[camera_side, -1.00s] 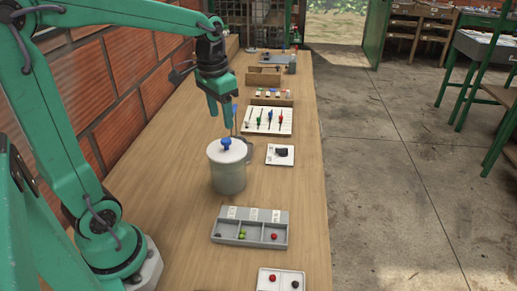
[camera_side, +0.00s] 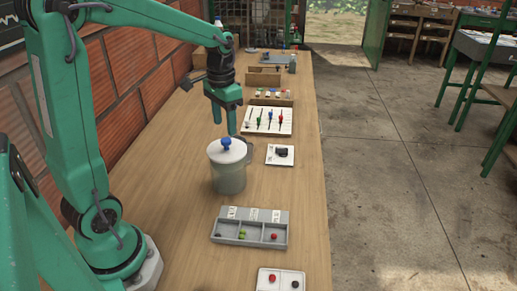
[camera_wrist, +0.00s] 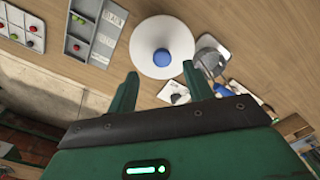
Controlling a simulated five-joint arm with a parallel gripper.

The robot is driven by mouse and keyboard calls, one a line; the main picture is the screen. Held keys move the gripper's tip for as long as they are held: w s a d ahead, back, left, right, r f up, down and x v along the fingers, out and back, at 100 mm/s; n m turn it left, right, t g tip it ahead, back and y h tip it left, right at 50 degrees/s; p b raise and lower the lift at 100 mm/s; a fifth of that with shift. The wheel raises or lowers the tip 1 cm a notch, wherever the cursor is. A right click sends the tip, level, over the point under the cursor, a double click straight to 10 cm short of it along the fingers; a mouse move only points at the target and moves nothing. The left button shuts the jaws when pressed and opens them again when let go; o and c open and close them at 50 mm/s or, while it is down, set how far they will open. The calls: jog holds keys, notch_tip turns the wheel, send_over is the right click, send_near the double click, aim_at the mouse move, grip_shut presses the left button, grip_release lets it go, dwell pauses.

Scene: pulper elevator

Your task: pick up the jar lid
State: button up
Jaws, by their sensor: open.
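The jar lid (camera_side: 219,152) is a white disc with a blue knob (camera_side: 226,143) on top. It sits on a grey-green, translucent jar (camera_side: 229,180) on the wooden bench. In the wrist view the lid (camera_wrist: 143,55) is at the top centre, with its knob (camera_wrist: 162,57) just beyond and between the fingertips. My gripper (camera_side: 224,122) is open and empty, pointing down, above the lid and apart from it. In the wrist view the gripper's two fingers (camera_wrist: 160,80) stand either side with a gap between them.
A grey tray (camera_side: 222,229) with compartments and small balls lies in front of the jar. A white tray (camera_side: 282,287) is nearer. A white plate (camera_side: 272,160) with a dark piece and a board with coloured pegs (camera_side: 248,126) lie behind. A brick wall (camera_side: 127,68) runs along the left.

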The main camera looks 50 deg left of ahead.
aim_at(226, 139)
jog(key=shift+f, duration=0.1)
jog(key=shift+w+a+f, duration=0.1)
jog(key=shift+a+f, duration=0.05)
jog(key=shift+f, duration=2.35)
jog(key=shift+c, duration=0.2)
jog(key=c, duration=1)
